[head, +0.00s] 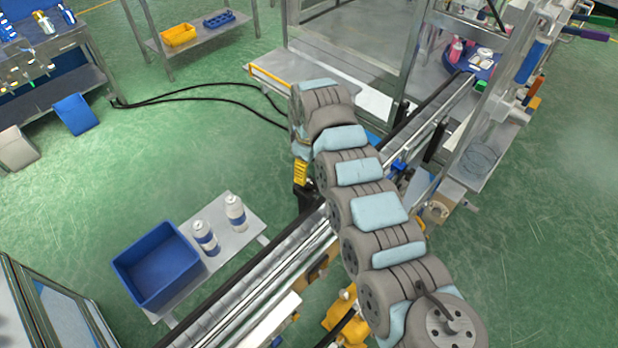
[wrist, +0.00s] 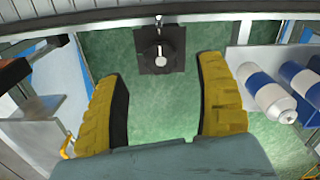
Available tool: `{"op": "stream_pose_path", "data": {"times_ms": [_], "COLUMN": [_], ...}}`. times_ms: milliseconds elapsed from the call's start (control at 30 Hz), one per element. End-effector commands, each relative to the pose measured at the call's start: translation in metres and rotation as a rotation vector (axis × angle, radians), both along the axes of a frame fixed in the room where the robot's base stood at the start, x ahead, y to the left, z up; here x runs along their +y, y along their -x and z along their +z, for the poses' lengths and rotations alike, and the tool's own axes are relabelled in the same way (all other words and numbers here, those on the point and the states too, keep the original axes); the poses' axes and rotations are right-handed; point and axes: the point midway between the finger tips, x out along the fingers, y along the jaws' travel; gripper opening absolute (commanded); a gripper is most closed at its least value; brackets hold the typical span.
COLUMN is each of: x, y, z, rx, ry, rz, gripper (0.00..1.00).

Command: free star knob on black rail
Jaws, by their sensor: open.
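My gripper (wrist: 152,75) is open in the wrist view, with its two yellow ribbed fingers wide apart and green floor showing between them. A dark square piece with a small pale stem (wrist: 160,60) lies ahead of the fingertips, near the upper middle; I cannot tell whether it belongs to the star knob. It is apart from both fingers. A grey rail (wrist: 110,17) crosses above it. In the head view, a yellow finger of my gripper (head: 301,173) shows beside the conveyor, partly hidden by my arm. I cannot make out the star knob or its black rail there.
Two white-and-blue cans (head: 205,238) (head: 235,212) stand beside a blue bin (head: 152,270) on a grey side plate. Can shapes (wrist: 270,100) lie close right of the right finger. The conveyor (head: 255,298) runs diagonally under my arm. A metal frame (head: 412,55) stands behind.

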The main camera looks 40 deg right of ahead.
Motion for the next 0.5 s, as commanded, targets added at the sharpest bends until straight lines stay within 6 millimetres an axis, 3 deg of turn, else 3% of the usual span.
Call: {"op": "stream_pose_path", "data": {"times_ms": [200, 500], "x": [0.002, 0.001], "y": [0.0, 0.0], "z": [-0.033, -0.051], "rx": [0.002, 0.0], "ry": [-0.001, 0.0], "rz": [0.002, 0.001], "gripper": [0.71, 0.71]}}
